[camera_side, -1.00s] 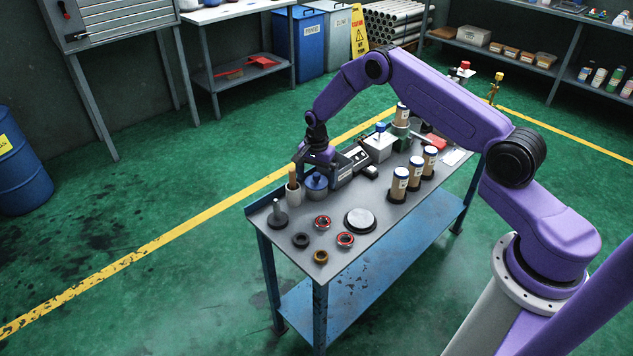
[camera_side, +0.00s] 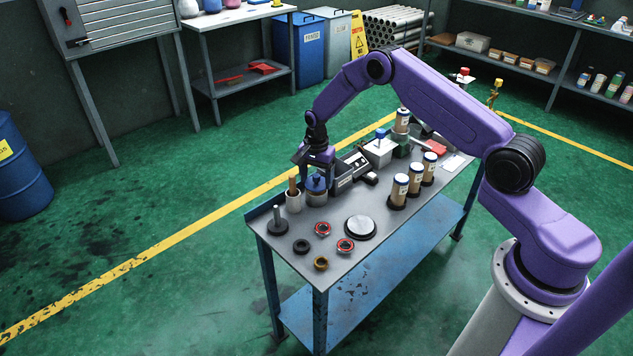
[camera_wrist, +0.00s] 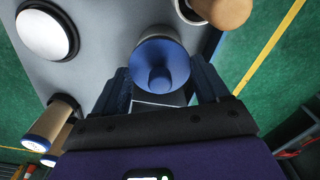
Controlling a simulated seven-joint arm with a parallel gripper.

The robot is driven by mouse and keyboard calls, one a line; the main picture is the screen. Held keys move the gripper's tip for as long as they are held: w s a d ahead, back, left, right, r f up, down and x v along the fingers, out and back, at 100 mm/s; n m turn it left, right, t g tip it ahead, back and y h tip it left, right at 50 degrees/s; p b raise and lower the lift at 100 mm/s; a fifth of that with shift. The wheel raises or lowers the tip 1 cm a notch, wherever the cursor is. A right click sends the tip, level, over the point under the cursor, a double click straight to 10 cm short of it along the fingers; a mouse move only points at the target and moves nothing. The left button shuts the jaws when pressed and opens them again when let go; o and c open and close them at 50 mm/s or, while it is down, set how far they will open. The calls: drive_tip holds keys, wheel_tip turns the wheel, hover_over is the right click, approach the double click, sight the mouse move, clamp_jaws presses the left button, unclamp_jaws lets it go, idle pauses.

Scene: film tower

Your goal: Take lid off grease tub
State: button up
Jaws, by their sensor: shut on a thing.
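The grease tub (camera_side: 317,199) is a small grey pot at the left end of the cart's top. Its blue lid (camera_side: 316,185) with a knob is over it, between the fingers of my gripper (camera_side: 319,177). In the wrist view the round blue lid (camera_wrist: 160,62) and its knob fill the space between the dark fingers of my gripper (camera_wrist: 160,85). My gripper is shut on the lid. The lid hides the tub's inside, and I cannot tell whether there is a gap between lid and tub.
A light pot with a wooden handle (camera_side: 294,199) stands close left of the tub. A round light-topped disc (camera_side: 360,227), red-rimmed rings (camera_side: 322,228) and a dark spindle stand (camera_side: 278,222) are in front. Labelled canisters (camera_side: 399,190) stand to the right. A grey device (camera_side: 352,166) sits just behind.

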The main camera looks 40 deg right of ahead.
drive_tip(key=s+a+r, duration=0.1)
drive_tip(key=s+r, duration=1)
drive_tip(key=s, duration=0.3)
drive_tip(key=s+d+f+n, duration=0.4)
drive_tip(key=s+d+n, duration=0.25)
drive_tip(key=n, duration=0.25)
hover_over(355, 199)
drive_tip(key=f, duration=0.9)
drive_tip(key=shift+s+f, duration=0.1)
drive_tip(key=shift+s, duration=0.15)
drive_tip(key=shift+w+f, duration=0.15)
drive_tip(key=shift+f, duration=1.65)
drive_tip(key=shift+f, duration=0.1)
